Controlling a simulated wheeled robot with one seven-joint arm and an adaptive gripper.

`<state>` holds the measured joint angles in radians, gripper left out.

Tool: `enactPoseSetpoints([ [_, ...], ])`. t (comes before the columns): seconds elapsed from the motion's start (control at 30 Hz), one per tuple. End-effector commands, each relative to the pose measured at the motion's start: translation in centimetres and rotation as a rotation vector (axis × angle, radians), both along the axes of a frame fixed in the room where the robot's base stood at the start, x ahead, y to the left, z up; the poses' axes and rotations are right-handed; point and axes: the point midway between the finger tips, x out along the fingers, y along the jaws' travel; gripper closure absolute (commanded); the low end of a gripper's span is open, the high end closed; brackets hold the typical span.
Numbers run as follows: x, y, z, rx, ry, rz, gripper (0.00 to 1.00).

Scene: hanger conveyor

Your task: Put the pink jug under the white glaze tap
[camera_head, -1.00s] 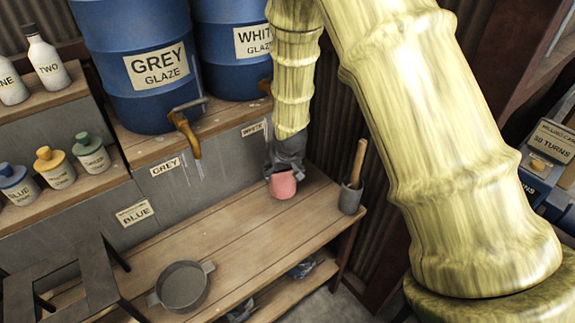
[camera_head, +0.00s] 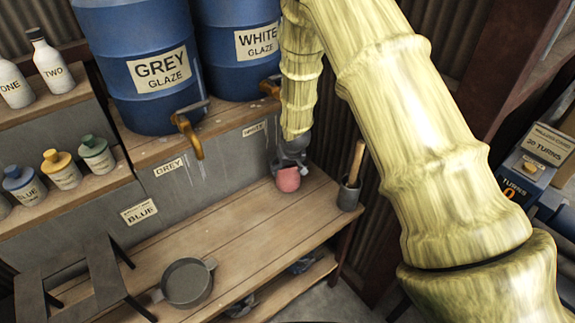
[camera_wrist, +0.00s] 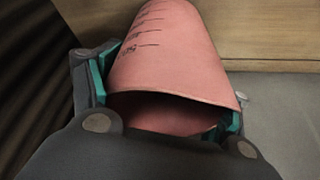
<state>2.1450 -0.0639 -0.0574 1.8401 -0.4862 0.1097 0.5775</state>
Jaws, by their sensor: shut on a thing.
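The pink jug (camera_head: 288,180) is held in my gripper (camera_head: 291,161) low over the right part of the bench, near the back wall. In the wrist view the jug (camera_wrist: 170,60) fills the space between my gripper's two teal-padded fingers (camera_wrist: 170,95), with measuring marks on its side. Whether its base touches the bench is not clear. The white glaze drum (camera_head: 257,50) stands on the shelf above. Its tap (camera_head: 270,88) shows just left of my arm, partly hidden by it. A "WHITE" label (camera_head: 254,129) is on the wall below that tap.
The grey glaze drum (camera_head: 150,75) with its brass tap (camera_head: 186,135) stands to the left. A grey pan (camera_head: 186,283) lies at the bench front. A dark pot with a wooden handle (camera_head: 349,193) stands right of the jug. The bench middle (camera_head: 225,220) is clear.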

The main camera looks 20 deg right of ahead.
Motion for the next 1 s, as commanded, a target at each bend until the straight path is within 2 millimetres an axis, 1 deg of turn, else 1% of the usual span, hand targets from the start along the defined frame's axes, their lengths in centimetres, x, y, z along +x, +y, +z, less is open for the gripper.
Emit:
enactPoseSetpoints([
  [0.33, 0.01, 0.01, -0.36, 0.0, 0.0, 0.0, 0.58],
  [0.37, 0.02, 0.01, -0.31, 0.0, 0.0, 0.0, 0.19],
  [0.4, 0.01, 0.01, -0.28, 0.0, 0.0, 0.0, 0.12],
  [0.47, 0.01, 0.01, -0.28, 0.0, 0.0, 0.0, 0.01],
  [0.83, 0.01, 0.01, -0.22, 0.0, 0.0, 0.0, 0.01],
  [1.0, -0.16, 0.01, 0.44, 0.0, -0.001, 0.0, 0.01],
])
